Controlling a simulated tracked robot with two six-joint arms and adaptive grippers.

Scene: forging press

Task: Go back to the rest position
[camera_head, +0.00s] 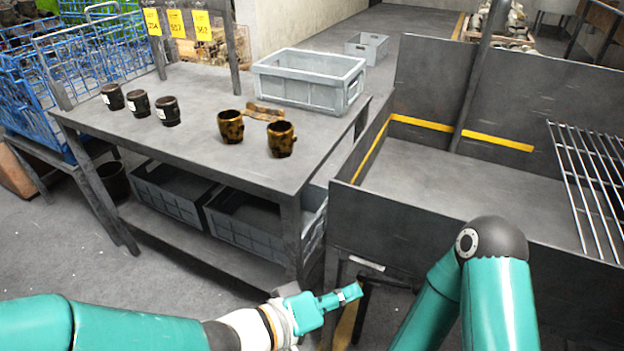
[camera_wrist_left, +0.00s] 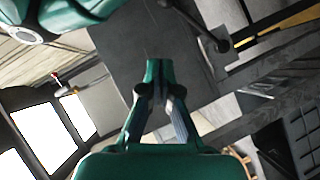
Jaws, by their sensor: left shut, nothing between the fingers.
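My left gripper (camera_head: 347,294) is in the lower middle of the head view, in front of the table and the grey metal bin. Its fingers point right, and it is clear of the parts on the table. In the left wrist view the left gripper (camera_wrist_left: 159,92) has its fingers together with nothing between them. My right arm rises at the lower right of the head view. Its gripper is not visible there.
A grey table (camera_head: 200,85) holds dark cups (camera_head: 168,111), brown-black cups (camera_head: 281,139) and a grey crate (camera_head: 310,80). A metal bin (camera_head: 440,165) with a wire rack (camera_head: 592,180) stands right. Grey crates (camera_head: 172,192) sit under the table. Floor is open at lower left.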

